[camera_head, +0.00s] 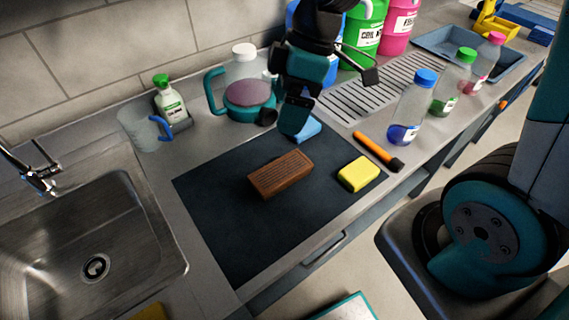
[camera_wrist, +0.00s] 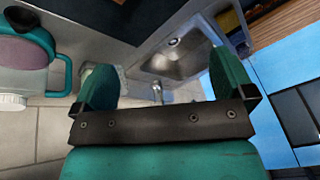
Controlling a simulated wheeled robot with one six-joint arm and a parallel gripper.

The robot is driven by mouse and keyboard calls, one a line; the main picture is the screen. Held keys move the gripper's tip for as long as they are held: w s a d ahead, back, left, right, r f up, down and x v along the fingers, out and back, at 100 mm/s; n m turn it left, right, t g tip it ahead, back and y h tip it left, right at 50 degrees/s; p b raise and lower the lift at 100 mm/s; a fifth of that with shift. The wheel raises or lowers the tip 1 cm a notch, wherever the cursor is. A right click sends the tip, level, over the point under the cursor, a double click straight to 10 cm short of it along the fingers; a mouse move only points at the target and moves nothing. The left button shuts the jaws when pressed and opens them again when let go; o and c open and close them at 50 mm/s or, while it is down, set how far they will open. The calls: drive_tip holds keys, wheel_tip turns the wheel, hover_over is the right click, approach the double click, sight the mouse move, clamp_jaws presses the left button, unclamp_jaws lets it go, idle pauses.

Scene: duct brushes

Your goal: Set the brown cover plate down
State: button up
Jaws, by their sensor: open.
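A brown block-like piece (camera_head: 280,174) with a grooved top lies flat on the dark mat (camera_head: 225,215). It is the only brown thing I see on the counter; I cannot tell for sure that it is the cover plate. My gripper (camera_head: 295,118) is above the back edge of the mat, behind the brown piece and apart from it. In the wrist view the two teal fingers of my gripper (camera_wrist: 163,65) are spread with nothing between them. The wrist view looks toward the sink and does not clearly show the brown piece.
A yellow sponge (camera_head: 358,174) and an orange-handled tool (camera_head: 378,151) lie right of the brown piece. A light blue piece (camera_head: 306,132) is under my gripper. A jug (camera_head: 245,85) and bottles (camera_head: 410,108) stand around. The sink (camera_head: 90,235) is left; the mat's front left is clear.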

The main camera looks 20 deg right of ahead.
drive_tip(key=w+d+f+n+p, duration=0.2)
drive_tip(key=w+d+f+n, duration=0.55)
drive_tip(key=f, duration=0.25)
drive_tip(key=p, duration=0.3)
hover_over(281, 170)
drive_tip(key=d, duration=0.2)
drive_tip(key=shift+m+g, duration=0.3)
drive_tip(key=shift+m, duration=0.05)
drive_tip(key=f, duration=1)
drive_tip(key=shift+w+d+f, duration=0.1)
drive_tip(key=shift+w+f, duration=0.15)
drive_tip(key=shift+w, duration=0.15)
drive_tip(key=shift+p+x, duration=1.6)
drive_tip(key=shift+x, duration=1.5)
drive_tip(key=shift+s+r, duration=0.1)
drive_tip(key=shift+s, duration=0.1)
drive_tip(key=c, duration=1.1)
